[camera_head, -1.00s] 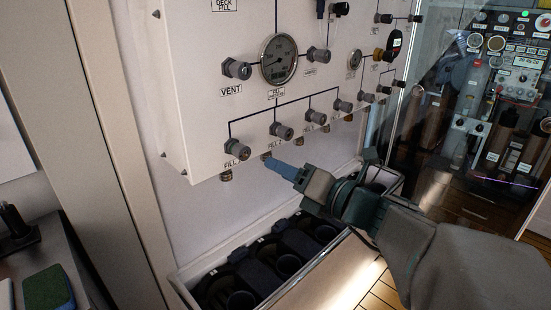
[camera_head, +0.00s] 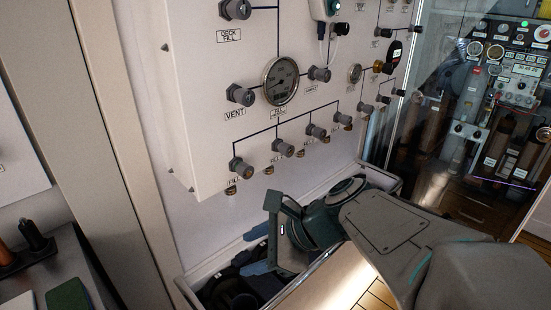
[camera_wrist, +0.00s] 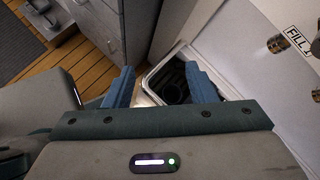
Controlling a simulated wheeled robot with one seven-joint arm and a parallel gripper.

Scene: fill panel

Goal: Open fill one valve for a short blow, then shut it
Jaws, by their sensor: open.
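The fill one valve is the leftmost grey knob (camera_head: 241,167) in the panel's (camera_head: 205,130) bottom row. A brass fitting (camera_head: 231,190) sits below it. In the wrist view the FILL label (camera_wrist: 299,40) is at the upper right, with a brass fitting (camera_wrist: 278,43) beside it and a dark knob (camera_wrist: 316,46) cut off at the edge. My gripper (camera_head: 264,252) is below the panel and to the right of the fill one knob, apart from it. In the wrist view its blue fingers (camera_wrist: 162,86) are spread with nothing between them.
An open bin (camera_head: 186,287) with dark round wells stands below the panel, under my gripper. More fill knobs (camera_head: 283,147) run rightward in the row. A gauge (camera_head: 281,81) and the vent knob (camera_head: 240,95) are above. A workbench (camera_head: 60,255) is at the lower left.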

